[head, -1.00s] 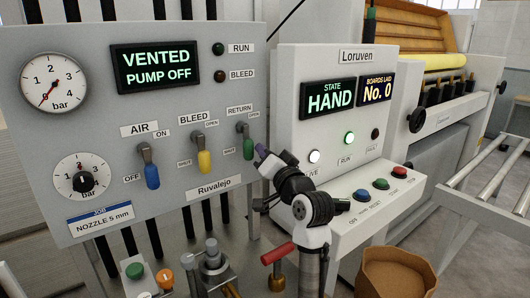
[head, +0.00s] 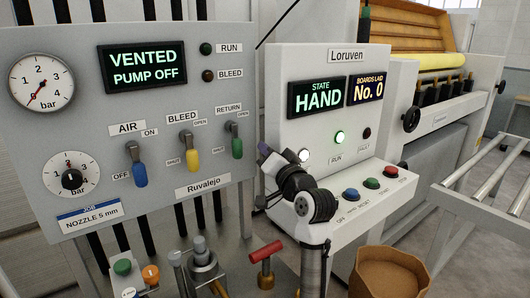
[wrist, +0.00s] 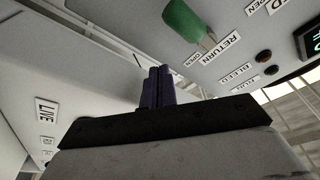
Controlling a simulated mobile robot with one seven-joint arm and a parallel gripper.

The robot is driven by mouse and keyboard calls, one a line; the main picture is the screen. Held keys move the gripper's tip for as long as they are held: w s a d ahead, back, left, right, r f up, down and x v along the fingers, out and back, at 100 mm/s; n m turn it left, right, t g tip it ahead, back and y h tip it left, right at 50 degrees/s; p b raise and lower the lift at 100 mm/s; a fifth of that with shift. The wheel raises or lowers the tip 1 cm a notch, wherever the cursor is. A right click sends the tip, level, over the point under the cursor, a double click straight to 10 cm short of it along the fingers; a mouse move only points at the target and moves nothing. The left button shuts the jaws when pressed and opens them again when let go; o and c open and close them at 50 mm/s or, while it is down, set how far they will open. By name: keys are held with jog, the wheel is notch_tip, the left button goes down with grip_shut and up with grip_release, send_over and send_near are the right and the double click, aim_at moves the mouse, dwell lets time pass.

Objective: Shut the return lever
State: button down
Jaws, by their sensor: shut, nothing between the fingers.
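The return lever (head: 237,147) has a green handle on the left grey panel, under the RETURN label. Its handle hangs down from the pivot, away from the OPEN label and level with the lower SHUT label. It also shows at the top of the wrist view (wrist: 184,20). My gripper (head: 265,150) is just right of the lever in the head view, apart from it. Its purple fingers (wrist: 158,86) are together with nothing between them, and a gap separates them from the green handle in the wrist view.
The yellow bleed lever (head: 192,158) and blue air lever (head: 140,172) hang left of the return lever. The Loruven control box (head: 300,80) stands close on the right. A red-handled valve (head: 265,252) and a brown bin (head: 388,273) are below.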

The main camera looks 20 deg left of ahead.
jog(key=r+b+v, duration=0.1)
jog(key=b+v, duration=0.2)
jog(key=v, duration=0.7)
jog(key=shift+s+r, duration=0.25)
jog(key=shift+r, duration=0.1)
